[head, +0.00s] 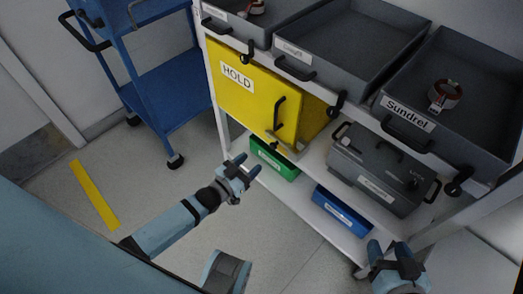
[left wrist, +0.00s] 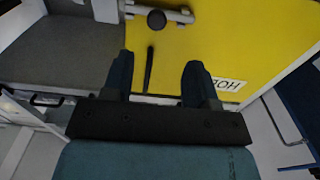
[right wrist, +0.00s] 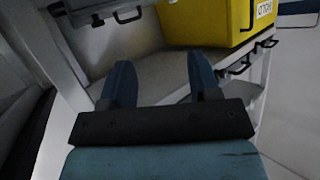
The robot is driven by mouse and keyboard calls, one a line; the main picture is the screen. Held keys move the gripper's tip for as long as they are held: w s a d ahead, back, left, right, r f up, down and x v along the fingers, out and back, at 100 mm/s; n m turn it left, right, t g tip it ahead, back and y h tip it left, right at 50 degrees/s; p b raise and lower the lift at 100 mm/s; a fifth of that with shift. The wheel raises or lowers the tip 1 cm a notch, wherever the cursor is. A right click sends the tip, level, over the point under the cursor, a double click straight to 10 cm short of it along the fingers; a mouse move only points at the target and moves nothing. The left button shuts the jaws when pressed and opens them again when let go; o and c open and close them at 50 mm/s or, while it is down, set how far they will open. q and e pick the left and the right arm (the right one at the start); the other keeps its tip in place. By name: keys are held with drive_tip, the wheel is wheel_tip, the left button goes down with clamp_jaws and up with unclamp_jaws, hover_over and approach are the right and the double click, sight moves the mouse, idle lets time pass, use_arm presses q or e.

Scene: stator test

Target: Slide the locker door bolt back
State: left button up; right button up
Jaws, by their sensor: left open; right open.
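The yellow locker door (head: 245,92), labelled HOLD, has a black bar handle (head: 279,113). A grey metal bolt (head: 288,146) with a dark knob sits at the door's lower right corner. In the left wrist view the bolt (left wrist: 178,14) and its round knob (left wrist: 156,19) show at the top, beyond the fingertips. My left gripper (head: 248,167) is open and empty, in front of and below the bolt, apart from it. My right gripper (head: 388,246) is open and empty at the lower right, away from the locker.
Grey trays (head: 350,37) fill the rack's top. A grey case (head: 378,172) stands right of the locker. Green (head: 275,160) and blue (head: 341,212) bins sit below. A blue cart (head: 165,92) stands left. The floor before the locker is clear.

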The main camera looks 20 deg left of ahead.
use_arm(q)
drive_tip(key=v, duration=0.5)
drive_tip(key=shift+p, duration=0.3)
use_arm(e)
drive_tip(key=shift+s+d+f+g, duration=0.3)
drive_tip(key=shift+d+f, duration=0.05)
drive_tip(key=shift+f, duration=0.2)
